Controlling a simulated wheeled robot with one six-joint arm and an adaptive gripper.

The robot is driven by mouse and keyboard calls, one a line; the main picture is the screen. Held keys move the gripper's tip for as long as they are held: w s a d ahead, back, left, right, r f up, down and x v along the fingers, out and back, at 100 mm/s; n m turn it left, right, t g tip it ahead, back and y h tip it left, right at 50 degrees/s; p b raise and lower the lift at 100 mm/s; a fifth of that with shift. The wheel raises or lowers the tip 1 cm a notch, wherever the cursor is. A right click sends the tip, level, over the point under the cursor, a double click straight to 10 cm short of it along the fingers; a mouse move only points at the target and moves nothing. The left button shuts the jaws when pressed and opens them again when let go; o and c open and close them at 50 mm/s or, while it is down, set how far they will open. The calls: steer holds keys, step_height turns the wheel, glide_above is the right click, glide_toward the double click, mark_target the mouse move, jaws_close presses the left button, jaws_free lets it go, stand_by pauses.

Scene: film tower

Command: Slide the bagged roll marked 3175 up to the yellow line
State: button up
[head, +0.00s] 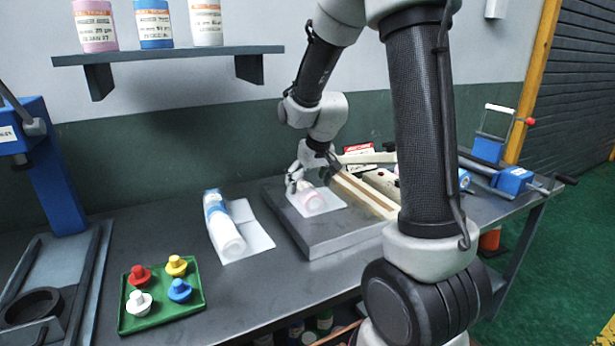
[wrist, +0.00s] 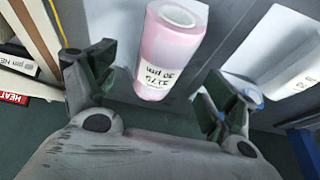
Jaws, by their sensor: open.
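The bagged roll marked 3175 (head: 313,198) is pale pink and lies on a white sheet on a raised grey plate (head: 330,240). In the wrist view the roll (wrist: 168,50) shows its white hollow end and a label reading 3175 and 30 µm. My gripper (head: 312,178) is open just over the far end of the roll. In the wrist view the roll appears between the spread fingers of my gripper (wrist: 160,72); I cannot tell whether they touch it.
A blue-and-white roll (head: 224,228) lies on another white sheet to the left. A green tray (head: 160,318) with several coloured knobbed pieces stands front left. A blue press (head: 55,170) is at far left. A shelf (head: 165,55) with several rolls hangs above. Wooden pieces crowd the right.

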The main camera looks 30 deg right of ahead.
steer(key=shift+x, duration=2.65)
